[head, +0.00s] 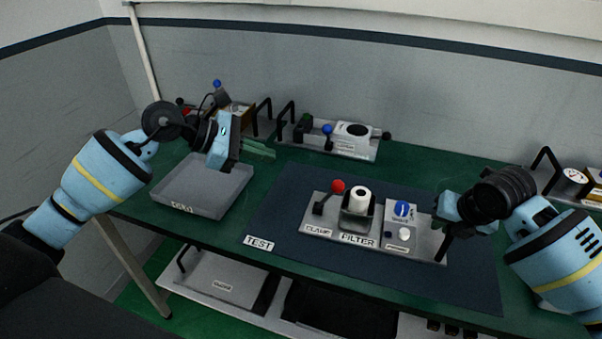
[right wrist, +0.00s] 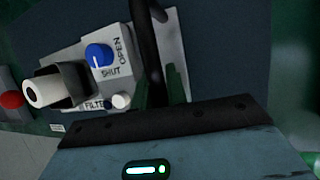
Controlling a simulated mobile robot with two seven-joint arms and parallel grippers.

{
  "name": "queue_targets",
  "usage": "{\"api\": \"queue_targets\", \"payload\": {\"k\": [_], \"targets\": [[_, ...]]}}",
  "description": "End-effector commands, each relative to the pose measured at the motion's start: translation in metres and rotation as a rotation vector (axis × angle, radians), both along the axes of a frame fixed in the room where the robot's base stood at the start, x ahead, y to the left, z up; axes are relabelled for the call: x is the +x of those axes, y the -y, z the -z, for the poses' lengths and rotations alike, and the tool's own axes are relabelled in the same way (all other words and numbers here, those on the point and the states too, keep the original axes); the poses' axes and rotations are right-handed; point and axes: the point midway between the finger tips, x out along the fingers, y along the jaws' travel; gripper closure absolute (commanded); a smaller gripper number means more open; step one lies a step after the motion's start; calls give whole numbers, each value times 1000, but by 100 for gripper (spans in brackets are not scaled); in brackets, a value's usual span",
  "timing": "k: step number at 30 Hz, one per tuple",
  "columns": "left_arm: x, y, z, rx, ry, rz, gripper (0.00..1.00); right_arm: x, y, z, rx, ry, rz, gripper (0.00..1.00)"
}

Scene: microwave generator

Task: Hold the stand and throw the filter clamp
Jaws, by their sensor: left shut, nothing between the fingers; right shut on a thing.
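The grey stand (head: 325,225) lies on the dark blue mat and carries the parts labelled CLAMP, FILTER and a blue dial. The filter clamp is a black lever with a red knob (head: 338,186) at the stand's left end; the knob also shows in the right wrist view (right wrist: 12,100). A white filter (head: 360,193) sits in its dark holder. My right gripper (head: 441,240) is shut on the stand's black handle (right wrist: 150,45) at its right end. My left gripper (head: 262,149) is shut and empty, above the table behind the grey tray, away from the clamp.
The grey tray (head: 178,206) stands at the table's left front. Another device (head: 350,147) with a blue-knobbed lever stands at the back. A gauge unit (head: 573,175) is at the far right. The blue mat (head: 285,200) is clear left of the stand.

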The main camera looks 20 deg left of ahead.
Motion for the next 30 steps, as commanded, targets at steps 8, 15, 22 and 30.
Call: {"api": "queue_targets", "payload": {"k": [8,15,22,30], "targets": [[0,0,1,0,-1,0,100,0,2,2,-3,-3,4,78],[0,0,0,0,0,0,100,0,1,0,-1,0,1,60],[0,0,0,0,0,0,100,-1,1,-3,0,2,0,60],[0,0,0,0,1,0,100,-14,8,-40,1,6,0,60]]}}
